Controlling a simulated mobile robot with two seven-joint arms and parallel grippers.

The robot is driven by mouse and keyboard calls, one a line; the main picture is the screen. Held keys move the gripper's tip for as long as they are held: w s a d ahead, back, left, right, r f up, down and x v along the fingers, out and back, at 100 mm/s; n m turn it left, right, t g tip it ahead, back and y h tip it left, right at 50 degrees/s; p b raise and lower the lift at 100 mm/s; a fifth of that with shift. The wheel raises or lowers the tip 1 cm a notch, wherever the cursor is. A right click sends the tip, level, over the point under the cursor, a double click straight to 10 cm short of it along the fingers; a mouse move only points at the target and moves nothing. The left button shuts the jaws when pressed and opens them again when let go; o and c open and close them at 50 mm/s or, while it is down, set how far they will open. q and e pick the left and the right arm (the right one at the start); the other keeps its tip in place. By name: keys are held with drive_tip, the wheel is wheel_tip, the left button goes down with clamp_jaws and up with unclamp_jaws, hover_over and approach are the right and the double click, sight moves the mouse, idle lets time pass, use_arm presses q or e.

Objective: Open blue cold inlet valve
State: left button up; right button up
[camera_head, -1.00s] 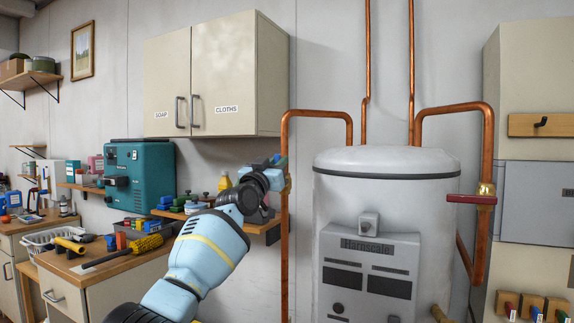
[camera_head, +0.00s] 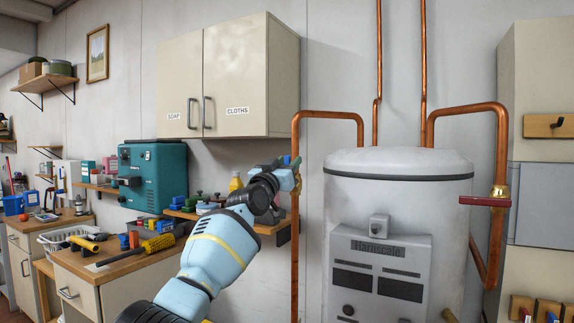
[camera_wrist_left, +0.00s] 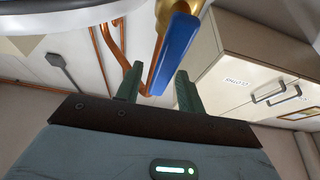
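The blue valve handle (camera_wrist_left: 176,48) is a long flat lever in the left wrist view, joined to a brass valve body at the top of the picture. My left gripper (camera_wrist_left: 158,88) has its two green fingers apart, one on each side of the lever's lower end. Whether a finger touches the lever I cannot tell. In the head view my left gripper (camera_head: 291,168) is at the left copper pipe (camera_head: 296,240) and mostly hides the valve there. My right gripper is not in view.
The white water heater (camera_head: 345,215) stands right of the left pipe. A red-handled valve (camera_head: 485,201) sits on the right pipe. A wall cabinet (camera_head: 235,80) hangs above my left arm. A small shelf and a workbench (camera_head: 110,262) with tools are at the left.

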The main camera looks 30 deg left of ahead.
sight(286, 163)
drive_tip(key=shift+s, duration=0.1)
